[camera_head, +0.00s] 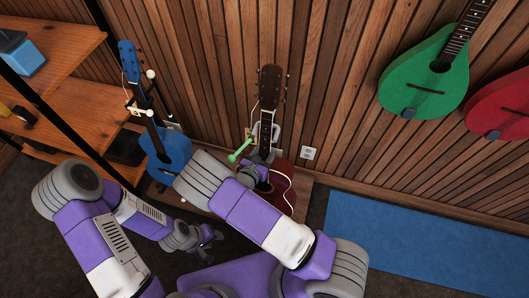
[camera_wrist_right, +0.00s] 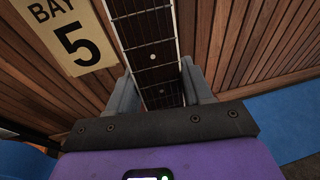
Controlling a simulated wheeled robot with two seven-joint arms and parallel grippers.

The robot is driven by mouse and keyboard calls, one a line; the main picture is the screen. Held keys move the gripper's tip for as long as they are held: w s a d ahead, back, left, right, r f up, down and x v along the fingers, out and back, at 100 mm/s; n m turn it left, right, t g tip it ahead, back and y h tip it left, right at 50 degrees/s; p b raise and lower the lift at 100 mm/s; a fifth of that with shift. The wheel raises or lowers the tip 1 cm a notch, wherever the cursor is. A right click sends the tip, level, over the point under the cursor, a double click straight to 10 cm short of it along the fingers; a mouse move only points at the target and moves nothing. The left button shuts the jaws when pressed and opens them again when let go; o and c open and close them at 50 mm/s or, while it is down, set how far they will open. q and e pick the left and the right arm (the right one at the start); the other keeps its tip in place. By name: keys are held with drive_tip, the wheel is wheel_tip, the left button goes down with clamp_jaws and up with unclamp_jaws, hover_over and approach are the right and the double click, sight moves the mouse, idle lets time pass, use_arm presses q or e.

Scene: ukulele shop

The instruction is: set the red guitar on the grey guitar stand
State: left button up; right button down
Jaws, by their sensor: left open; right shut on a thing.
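The red guitar (camera_head: 286,197) stands nearly upright against the slatted wall, its dark neck and headstock pointing up. My right gripper (camera_head: 265,150) is shut on its neck; in the wrist view the grey fingers (camera_wrist_right: 157,95) lie on both sides of the fretted neck (camera_wrist_right: 150,50). My right arm hides part of the guitar's body. A small light-grey piece beside the neck and a green rod with a round end (camera_head: 240,151) show here; I cannot tell whether they belong to the grey guitar stand. My left gripper (camera_head: 209,236) is open and empty, low at centre-left.
A blue guitar (camera_head: 166,154) stands to the left beside wooden shelves (camera_head: 60,95). A "BAY 5" sign (camera_wrist_right: 76,36) is on the wall. Green (camera_head: 430,75) and red (camera_head: 503,107) teardrop-shaped instruments hang at right above a blue mat (camera_head: 420,245).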

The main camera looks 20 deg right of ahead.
drive_tip(key=shift+c, duration=1.9)
unclamp_jaws()
drive_tip(key=shift+s+a, duration=0.1)
drive_tip(key=p+v, duration=0.2)
drive_tip(key=v, duration=0.5)
drive_tip(key=s+d+f+m+g, duration=0.6)
drive_tip(key=s+g, duration=0.3)
drive_tip(key=s, duration=0.1)
drive_tip(key=s+a+f+m+g+y, duration=0.2)
drive_tip(key=s+a+m+g+y, duration=0.15)
drive_tip(key=s+m, duration=0.2)
drive_tip(key=s+a+f+m+g+y, duration=0.2)
drive_tip(key=s+f+m+g+y, duration=0.15)
drive_tip(key=s, duration=0.35)
drive_tip(key=w+a+r+m+t+y, duration=0.25)
drive_tip(key=a+m+y, duration=0.4)
drive_tip(key=m, duration=0.35)
drive_tip(key=w+d+m+t, duration=0.1)
drive_tip(key=w+d+m+t+p, duration=0.1)
drive_tip(key=d+m, duration=0.1)
drive_tip(key=w+d+m+t+y, duration=0.1)
drive_tip(key=m, duration=0.1)
drive_tip(key=shift+w+d+r, duration=0.15)
drive_tip(key=shift+w+d, duration=0.05)
drive_tip(key=shift+w, duration=0.1)
